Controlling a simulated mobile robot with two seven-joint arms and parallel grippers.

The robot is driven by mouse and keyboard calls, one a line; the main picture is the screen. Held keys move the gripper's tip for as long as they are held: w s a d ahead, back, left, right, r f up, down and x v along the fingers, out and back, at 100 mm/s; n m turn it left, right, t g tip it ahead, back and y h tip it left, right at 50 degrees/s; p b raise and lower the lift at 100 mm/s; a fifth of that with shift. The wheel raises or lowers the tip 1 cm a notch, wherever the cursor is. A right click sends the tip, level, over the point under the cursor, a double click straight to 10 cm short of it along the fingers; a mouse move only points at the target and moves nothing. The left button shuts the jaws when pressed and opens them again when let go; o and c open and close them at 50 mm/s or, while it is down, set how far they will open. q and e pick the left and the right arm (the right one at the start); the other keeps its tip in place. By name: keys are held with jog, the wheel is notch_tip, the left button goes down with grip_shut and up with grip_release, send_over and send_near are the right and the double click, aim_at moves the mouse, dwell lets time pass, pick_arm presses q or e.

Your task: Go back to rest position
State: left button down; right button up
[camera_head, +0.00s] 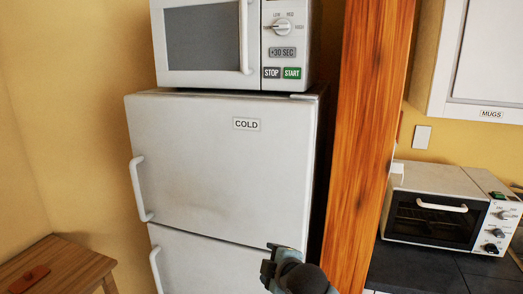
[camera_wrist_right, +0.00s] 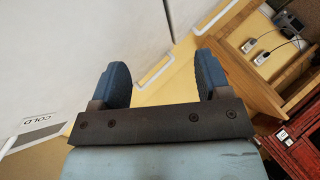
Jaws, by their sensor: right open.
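My right gripper (camera_wrist_right: 160,68) shows in the right wrist view with its two blue fingers spread apart and nothing between them. Part of my right arm (camera_head: 292,275) shows at the bottom of the head view, in front of the lower part of the white fridge (camera_head: 215,165). The fridge door, marked COLD, also shows at the left of the wrist view (camera_wrist_right: 60,60). My left gripper is not in either view.
A white microwave (camera_head: 210,45) stands on the fridge. A wooden post (camera_head: 365,140) rises to its right. A toaster oven (camera_head: 435,205) stands on the dark counter (camera_head: 415,270) under the MUGS cabinet (camera_head: 485,60). A wooden table (camera_head: 65,265) is at lower left.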

jog(key=s+d+f+m+p, duration=0.1)
jog(key=s+d+f+m, duration=0.35)
jog(key=s+f, duration=0.35)
jog(key=s+d+f+m, duration=0.45)
jog(key=s+f, duration=0.25)
jog(key=f, duration=0.3)
jog(key=s+d+f+m+h, duration=0.1)
jog(key=s+d+f+m, duration=0.2)
jog(key=s, duration=0.4)
jog(key=s+d+f+m, duration=0.2)
jog(key=s+d+f, duration=0.2)
jog(key=s, duration=0.4)
jog(key=shift+s+d+m+h+p, duration=0.25)
jog(key=shift+d+m+h+p, duration=0.15)
jog(key=shift+d, duration=0.2)
